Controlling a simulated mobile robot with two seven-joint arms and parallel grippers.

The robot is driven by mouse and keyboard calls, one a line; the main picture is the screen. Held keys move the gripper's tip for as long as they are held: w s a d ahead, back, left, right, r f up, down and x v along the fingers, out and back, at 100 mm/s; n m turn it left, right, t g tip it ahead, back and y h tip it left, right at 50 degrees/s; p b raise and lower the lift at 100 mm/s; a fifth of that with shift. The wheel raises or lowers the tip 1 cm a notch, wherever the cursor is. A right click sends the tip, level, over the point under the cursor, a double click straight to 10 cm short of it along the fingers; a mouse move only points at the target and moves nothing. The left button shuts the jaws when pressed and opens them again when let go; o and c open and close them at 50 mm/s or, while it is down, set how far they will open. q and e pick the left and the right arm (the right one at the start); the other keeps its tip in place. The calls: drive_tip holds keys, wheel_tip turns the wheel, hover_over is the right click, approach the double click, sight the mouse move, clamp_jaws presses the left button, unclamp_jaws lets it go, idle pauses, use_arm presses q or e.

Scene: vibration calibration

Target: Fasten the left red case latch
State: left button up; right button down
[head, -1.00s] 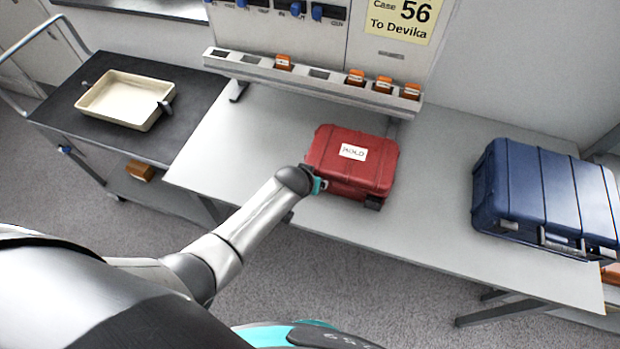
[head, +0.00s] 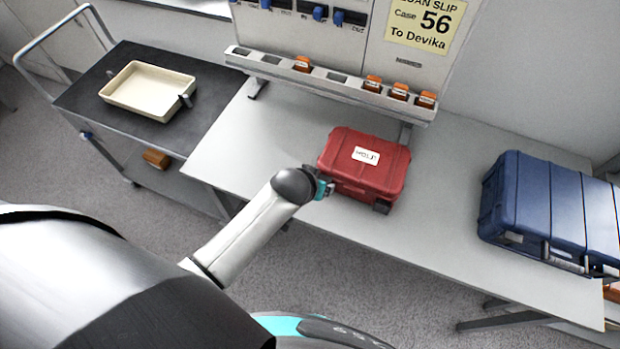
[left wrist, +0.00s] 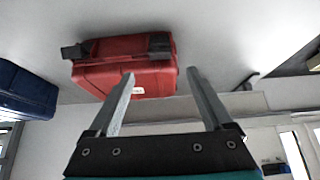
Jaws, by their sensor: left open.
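The closed red case (head: 388,172) with a white label lies on the grey table in the head view. A dark latch (head: 382,207) shows at its front right corner; the front left latch is hidden behind my left gripper. My left gripper (head: 325,189) is at the case's front left corner. In the left wrist view the red case (left wrist: 115,78) appears upside down, with one black latch (left wrist: 75,51) sticking out and another (left wrist: 160,44) near the gripper. The left gripper (left wrist: 161,73) is open, its fingers apart with nothing between them. Contact with the case cannot be told. My right gripper is not in view.
A blue case (head: 535,205) stands at the right of the table (head: 270,150). Behind is a rack (head: 335,83) with several orange-capped items. A cart (head: 205,110) at the left holds a cream tray (head: 150,112). The table left of the red case is clear.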

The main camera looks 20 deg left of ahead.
use_arm(q)
drive_tip(key=shift+p+v, duration=0.35)
drive_tip(key=shift+v, duration=2.5)
drive_tip(key=s+a+f+g+b, duration=0.1)
drive_tip(key=s+f+b, duration=0.3)
drive_tip(key=f, duration=0.6)
drive_tip(key=s+a+f+m+g+b, duration=0.1)
drive_tip(key=s+f+b, duration=0.3)
drive_tip(key=f, duration=0.6)
drive_tip(key=s+f+g+b, duration=0.1)
drive_tip(key=s+f+b, duration=0.3)
drive_tip(key=f, duration=0.6)
drive_tip(key=s+a+f+m+g+b, duration=0.1)
drive_tip(key=s+a+f+g+b, duration=0.1)
drive_tip(key=s+f+b, duration=0.9)
drive_tip(key=s+a+f, duration=0.1)
drive_tip(key=s+f, duration=0.8)
drive_tip(key=f, duration=0.1)
drive_tip(key=shift+s+a+f+g, duration=0.15)
drive_tip(key=shift+s+a+g, duration=0.05)
drive_tip(key=shift+s+g, duration=0.2)
